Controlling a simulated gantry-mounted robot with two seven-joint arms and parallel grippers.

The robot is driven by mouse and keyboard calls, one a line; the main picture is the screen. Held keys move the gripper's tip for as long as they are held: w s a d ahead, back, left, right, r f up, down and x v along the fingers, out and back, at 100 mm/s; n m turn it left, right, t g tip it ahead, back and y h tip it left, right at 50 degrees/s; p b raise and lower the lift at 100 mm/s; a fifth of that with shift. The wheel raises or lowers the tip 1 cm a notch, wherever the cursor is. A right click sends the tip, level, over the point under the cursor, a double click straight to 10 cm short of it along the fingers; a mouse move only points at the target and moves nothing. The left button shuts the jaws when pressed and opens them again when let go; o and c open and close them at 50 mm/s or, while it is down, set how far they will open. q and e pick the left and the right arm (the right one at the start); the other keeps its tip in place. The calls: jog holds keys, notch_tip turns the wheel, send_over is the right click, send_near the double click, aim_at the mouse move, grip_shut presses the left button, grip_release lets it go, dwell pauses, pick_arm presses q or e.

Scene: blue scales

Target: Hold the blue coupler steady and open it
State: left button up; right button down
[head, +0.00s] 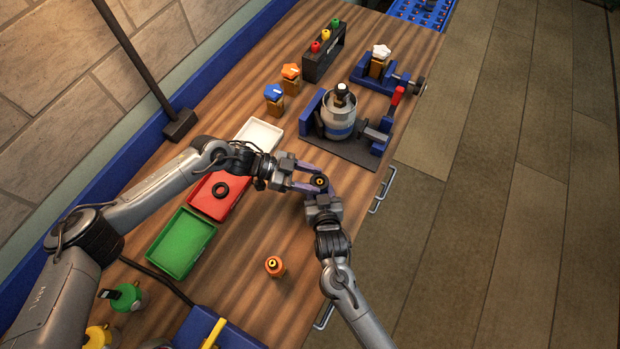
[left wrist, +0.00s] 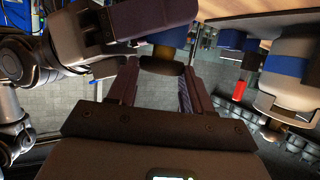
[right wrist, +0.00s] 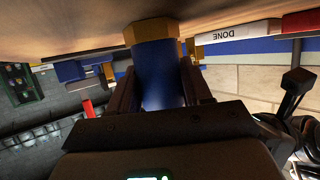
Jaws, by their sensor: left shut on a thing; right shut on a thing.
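The blue coupler (head: 319,181) is held upright between both grippers above the bench's right side. In the head view I see mostly its dark top with an orange centre. My left gripper (head: 312,180) reaches in from the left and is shut on the coupler; the left wrist view shows a dark and brass part (left wrist: 160,66) of it between the fingers. My right gripper (head: 320,188) comes from the near side and is shut on it; the right wrist view shows its blue body (right wrist: 160,75) and brass collar (right wrist: 152,30). The fingers hide much of the coupler.
An orange-topped coupler (head: 274,266) stands on the bench nearby. White (head: 273,125), red (head: 232,205) and green (head: 180,245) trays line the left; a black ring (head: 221,189) lies in the red one. A clamp fixture holding a silver cylinder (head: 338,112) stands beyond.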

pick_arm(q)
jog(key=shift+r, duration=0.45)
pick_arm(e)
jog(key=shift+c, duration=2)
grip_release()
pick_arm(q)
notch_tip(320, 180, up, 4)
